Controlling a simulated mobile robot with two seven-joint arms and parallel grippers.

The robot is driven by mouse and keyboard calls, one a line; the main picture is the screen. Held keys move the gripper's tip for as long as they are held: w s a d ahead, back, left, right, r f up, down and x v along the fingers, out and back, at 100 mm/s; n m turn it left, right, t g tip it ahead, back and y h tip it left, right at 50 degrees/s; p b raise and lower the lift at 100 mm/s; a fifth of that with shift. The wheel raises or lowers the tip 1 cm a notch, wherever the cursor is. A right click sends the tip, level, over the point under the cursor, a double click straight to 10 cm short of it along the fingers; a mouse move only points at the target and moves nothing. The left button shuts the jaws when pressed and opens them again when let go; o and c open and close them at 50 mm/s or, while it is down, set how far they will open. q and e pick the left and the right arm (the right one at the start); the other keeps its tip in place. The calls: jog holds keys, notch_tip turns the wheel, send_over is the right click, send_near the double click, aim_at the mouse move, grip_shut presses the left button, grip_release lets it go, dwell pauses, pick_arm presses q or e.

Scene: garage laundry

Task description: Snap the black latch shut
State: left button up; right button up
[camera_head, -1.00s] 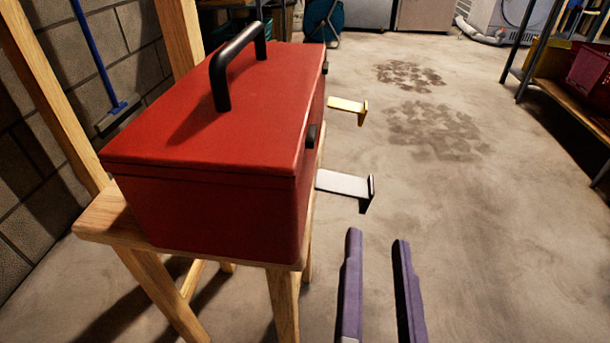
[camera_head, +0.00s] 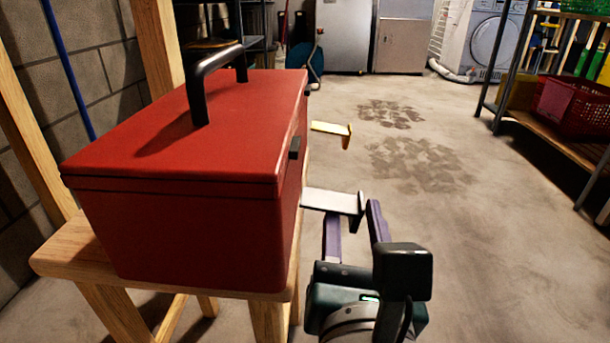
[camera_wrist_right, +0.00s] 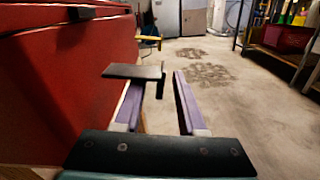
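A red toolbox (camera_head: 180,235) with a closed lid and black handle stands on a wooden stool. Two latch flaps stick out from its right side. The near flap (camera_head: 325,199) looks pale on top in the head view but dark in the wrist view (camera_wrist_right: 130,71); I take it for the black latch. It is swung out, roughly level. The farther flap (camera_head: 328,127) is yellow and also out. A small black catch (camera_head: 294,148) sits on the lid edge above the near flap. My right gripper (camera_head: 353,208) is open, its purple fingers either side of the flap's bent end; contact is unclear.
The wooden stool (camera_head: 60,262) carries the toolbox, with wooden posts at its left. A shelf with a red basket (camera_head: 572,105) stands at the right. The concrete floor between is clear, with dark stains.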

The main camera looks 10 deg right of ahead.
jog(key=shift+c, duration=0.2)
grip_shut()
dwell(0.4)
